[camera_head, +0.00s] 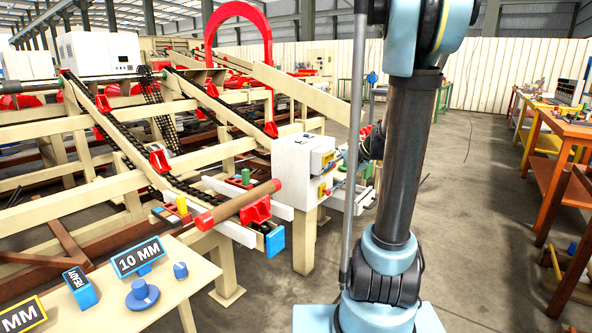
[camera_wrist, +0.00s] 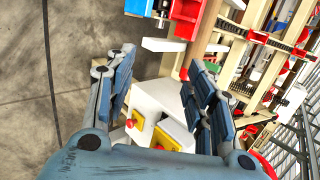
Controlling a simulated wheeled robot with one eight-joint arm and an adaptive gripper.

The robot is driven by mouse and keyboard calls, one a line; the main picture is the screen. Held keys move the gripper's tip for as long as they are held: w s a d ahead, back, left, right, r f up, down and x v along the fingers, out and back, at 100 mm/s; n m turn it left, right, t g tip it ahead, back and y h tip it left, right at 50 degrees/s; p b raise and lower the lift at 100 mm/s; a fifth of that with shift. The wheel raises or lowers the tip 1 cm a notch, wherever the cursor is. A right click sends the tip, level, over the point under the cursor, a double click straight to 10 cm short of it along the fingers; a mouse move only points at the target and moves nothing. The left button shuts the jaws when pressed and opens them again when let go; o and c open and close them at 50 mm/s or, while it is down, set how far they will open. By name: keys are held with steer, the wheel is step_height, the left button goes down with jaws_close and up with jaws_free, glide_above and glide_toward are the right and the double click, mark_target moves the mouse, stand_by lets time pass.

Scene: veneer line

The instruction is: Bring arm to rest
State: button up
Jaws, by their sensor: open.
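My gripper (camera_wrist: 158,95) shows in the wrist view with its two blue-grey fingers spread apart and nothing between them. Behind the fingers, apart from them, is the white control box (camera_wrist: 160,98) with yellow panels and a red button. In the head view my arm (camera_head: 398,160) rises in front of me and bends near the top. The gripper end is mostly hidden behind the arm, near the white control box (camera_head: 296,165).
A brown roller (camera_head: 238,206) lies across the end of the conveyor. A table (camera_head: 135,308) with a "10 MM" sign (camera_head: 138,257) stands at the front left. Orange workbenches (camera_head: 562,130) line the right side. The concrete floor (camera_head: 470,215) between is clear.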

steer(key=s+d+f+n+h, duration=0.2)
steer(key=s+f, duration=0.1)
steer(key=s, duration=0.6)
steer(key=s+d+f+n+g+h, duration=0.1)
steer(key=s+d+f+n+h, duration=0.1)
steer(key=s, duration=0.7)
steer(key=s+d+f+n+h, duration=0.1)
steer(key=s+f+n+h, duration=0.2)
steer(key=s, duration=0.6)
steer(key=shift+d+f+g+h, duration=0.4)
steer(key=shift+h, duration=0.1)
steer(key=shift+s, duration=0.1)
steer(key=shift+w+f, duration=0.2)
steer(key=shift+w, duration=0.2)
